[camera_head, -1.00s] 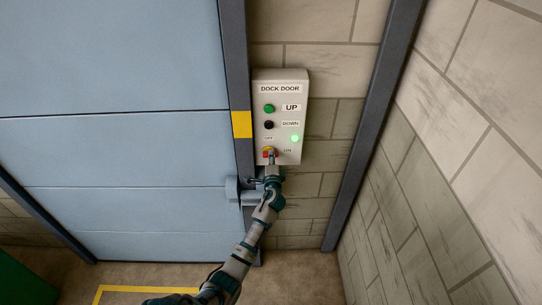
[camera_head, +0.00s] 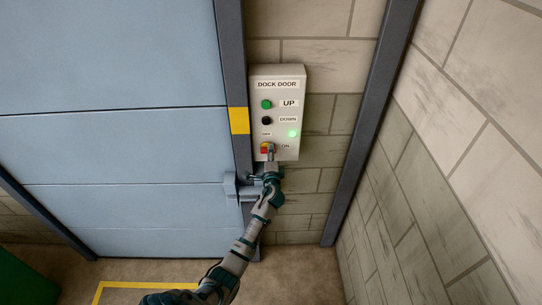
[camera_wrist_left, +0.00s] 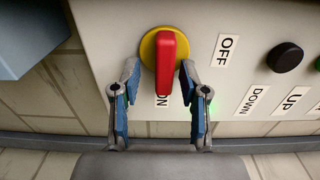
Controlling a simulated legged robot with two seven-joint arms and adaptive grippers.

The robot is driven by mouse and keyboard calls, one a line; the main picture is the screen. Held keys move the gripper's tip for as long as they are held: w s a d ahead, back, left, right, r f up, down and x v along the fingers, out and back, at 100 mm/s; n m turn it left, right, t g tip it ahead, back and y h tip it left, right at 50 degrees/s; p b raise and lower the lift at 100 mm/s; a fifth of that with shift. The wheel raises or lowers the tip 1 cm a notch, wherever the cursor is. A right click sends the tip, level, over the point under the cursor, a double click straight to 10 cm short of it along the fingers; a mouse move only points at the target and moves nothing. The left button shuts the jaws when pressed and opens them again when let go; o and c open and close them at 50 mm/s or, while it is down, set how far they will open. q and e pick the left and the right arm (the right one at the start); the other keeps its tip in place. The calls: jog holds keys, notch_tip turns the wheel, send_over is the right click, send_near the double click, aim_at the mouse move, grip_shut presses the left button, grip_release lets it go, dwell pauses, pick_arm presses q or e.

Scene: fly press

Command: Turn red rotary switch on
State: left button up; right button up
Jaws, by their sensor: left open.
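The red rotary switch (camera_wrist_left: 172,62) has a red handle on a round yellow base (camera_wrist_left: 149,47). It sits low on the grey dock door panel (camera_head: 290,100). In the left wrist view the handle points down toward the partly hidden ON label (camera_wrist_left: 162,101), away from the OFF label (camera_wrist_left: 226,50). My left gripper (camera_wrist_left: 160,72) is open, with one finger on each side of the handle and gaps visible. In the head view the gripper (camera_head: 271,157) partly covers the switch (camera_head: 265,148). My right gripper is not in view.
A green UP button (camera_head: 266,104), a black DOWN button (camera_head: 266,120) and a lit green lamp (camera_head: 292,133) are on the panel. A grey-blue bracket (camera_head: 230,188) on the door frame stands close left of my gripper. The large blue door (camera_head: 110,150) is down.

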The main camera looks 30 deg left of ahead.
pick_arm(q)
jog(key=v, duration=1.2)
jog(key=shift+w+f, duration=0.1)
jog(key=shift+f, duration=0.05)
jog(key=s+d+f+g+h+b, duration=0.1)
jog(key=s+d+f+g+h, duration=0.15)
jog(key=f, duration=1.15)
jog(key=s+d+f+g+h, duration=0.1)
jog(key=s+d+f+h, duration=0.15)
jog(key=f, duration=1.05)
jog(key=s+d+f+n+g+h+b, duration=0.1)
jog(key=s+f+g, duration=0.1)
jog(key=s+f, duration=0.5)
jog(key=s+d+f+n+g+h, duration=0.15)
jog(key=s+f, duration=0.25)
jog(key=f, duration=0.7)
jog(key=s+f+n+g, duration=0.2)
jog(key=s+f, duration=0.4)
jog(key=s, duration=0.7)
jog(key=s+d+f+n+g+h+b, duration=0.1)
jog(key=s+f+n+g, duration=0.1)
jog(key=s+f, duration=0.5)
jog(key=s+f+n+g+b, duration=0.1)
jog(key=s+f+n+g, duration=0.2)
jog(key=s, duration=1.5)
notch_tip(320, 180, down, 4)
jog(key=shift+s+d+f+h, duration=0.1)
jog(key=shift+s+d+h, duration=0.25)
